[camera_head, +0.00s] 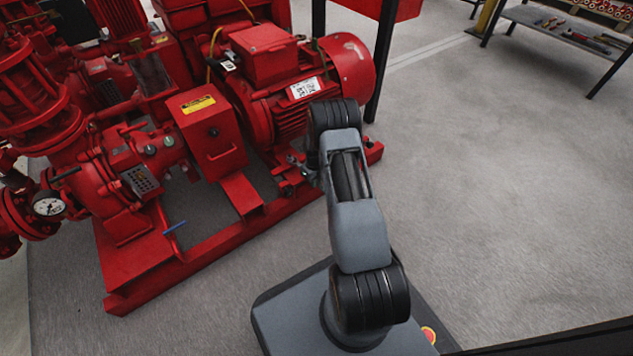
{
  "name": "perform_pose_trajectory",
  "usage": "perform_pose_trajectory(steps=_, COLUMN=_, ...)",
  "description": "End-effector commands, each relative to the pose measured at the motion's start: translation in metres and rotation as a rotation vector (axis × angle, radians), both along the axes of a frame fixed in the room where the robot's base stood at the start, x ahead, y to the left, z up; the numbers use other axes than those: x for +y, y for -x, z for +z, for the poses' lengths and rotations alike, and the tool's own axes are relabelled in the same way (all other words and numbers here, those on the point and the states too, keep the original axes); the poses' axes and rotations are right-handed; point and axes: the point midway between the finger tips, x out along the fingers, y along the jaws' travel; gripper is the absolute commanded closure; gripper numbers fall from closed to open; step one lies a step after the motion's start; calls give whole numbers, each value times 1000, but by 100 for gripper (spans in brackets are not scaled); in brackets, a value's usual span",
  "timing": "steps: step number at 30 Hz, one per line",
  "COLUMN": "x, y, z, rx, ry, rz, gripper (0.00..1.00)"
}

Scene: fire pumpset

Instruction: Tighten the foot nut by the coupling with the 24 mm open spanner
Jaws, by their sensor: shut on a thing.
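My gripper (309,174) is small, dark and partly hidden behind my own arm, low beside the near foot of the red motor (292,92). It is shut on what looks like the spanner. Only a small grey metal bit shows at its left, and its size mark cannot be read. The coupling sits under the red guard box (212,140) with a yellow label, left of my gripper. The foot nut by the coupling is too small to make out, and I cannot tell whether the spanner is on it.
The red base frame (215,245) runs along the near side. A thin blue piece (175,227) shows by the pump foot. The red pump (125,165) with a gauge (48,206) stands left. A tool bench (570,35) is at the far right. The floor at right is clear.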

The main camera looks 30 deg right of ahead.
Motion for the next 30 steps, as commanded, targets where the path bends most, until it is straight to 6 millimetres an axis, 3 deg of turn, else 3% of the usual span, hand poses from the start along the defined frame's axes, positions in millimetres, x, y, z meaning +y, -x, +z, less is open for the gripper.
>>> perform_pose_trajectory(steps=30, x=4, y=-25, z=0, rx=-1, ry=1, rz=0, gripper=100)
